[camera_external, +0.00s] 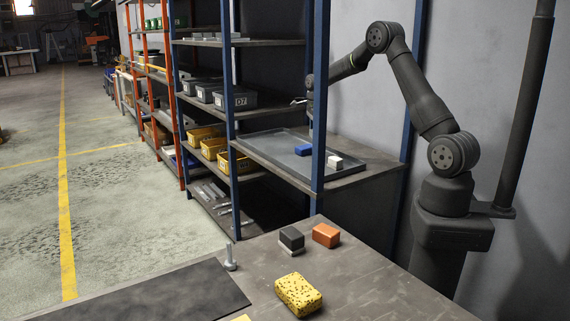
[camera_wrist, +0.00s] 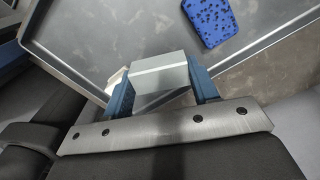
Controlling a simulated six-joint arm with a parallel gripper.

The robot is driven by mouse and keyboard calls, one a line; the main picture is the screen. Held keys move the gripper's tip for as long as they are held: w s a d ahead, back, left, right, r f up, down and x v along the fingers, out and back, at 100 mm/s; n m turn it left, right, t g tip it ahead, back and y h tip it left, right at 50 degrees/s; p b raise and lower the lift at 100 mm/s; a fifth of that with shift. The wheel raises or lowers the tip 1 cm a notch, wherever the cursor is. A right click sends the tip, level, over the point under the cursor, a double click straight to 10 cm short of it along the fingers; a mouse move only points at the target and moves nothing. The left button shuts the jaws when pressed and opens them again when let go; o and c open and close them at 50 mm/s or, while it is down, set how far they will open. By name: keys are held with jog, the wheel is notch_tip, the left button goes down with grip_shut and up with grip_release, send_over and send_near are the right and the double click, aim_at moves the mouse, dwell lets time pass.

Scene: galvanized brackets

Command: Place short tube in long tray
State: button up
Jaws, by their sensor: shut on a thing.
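My gripper (camera_wrist: 162,92) is shut on a short tube (camera_wrist: 158,68), a plain grey metal piece with flat sides, held between its two blue fingers in the wrist view. In the external view my gripper (camera_external: 300,101) is above the long tray, apart from it; the tube is too small to make out there. The long tray (camera_external: 262,147) is dark grey with a low rim and lies on the shelf board. Its grey floor (camera_wrist: 110,28) shows below the tube in the wrist view. Part of the tray is hidden by a blue shelf post.
In the tray are a blue block (camera_external: 303,150), dotted in the wrist view (camera_wrist: 208,20), and a white block (camera_external: 335,162). Blue posts (camera_external: 319,90) and an upper shelf with grey bins (camera_external: 235,99) stand close by. A yellow sponge (camera_external: 299,294) lies on the front table.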

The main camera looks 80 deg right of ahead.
jog(key=shift+w+d+r+m, duration=0.15)
jog(key=shift+w+d+m, duration=0.1)
jog(key=shift+d+m, duration=0.15)
jog(key=shift+w+d+r+m, duration=0.2)
jog(key=shift+d+m, duration=0.1)
jog(key=shift+d, duration=0.15)
jog(key=shift+w+d+f, duration=0.1)
jog(key=shift+w, duration=0.15)
send_over(287, 160)
notch_tip(287, 160, down, 7)
jog(key=shift+w+d+r, duration=0.1)
jog(key=shift+r, duration=0.05)
jog(key=shift+f, duration=2)
jog(key=shift+f, duration=0.1)
jog(key=o, duration=1)
notch_tip(287, 160, up, 12)
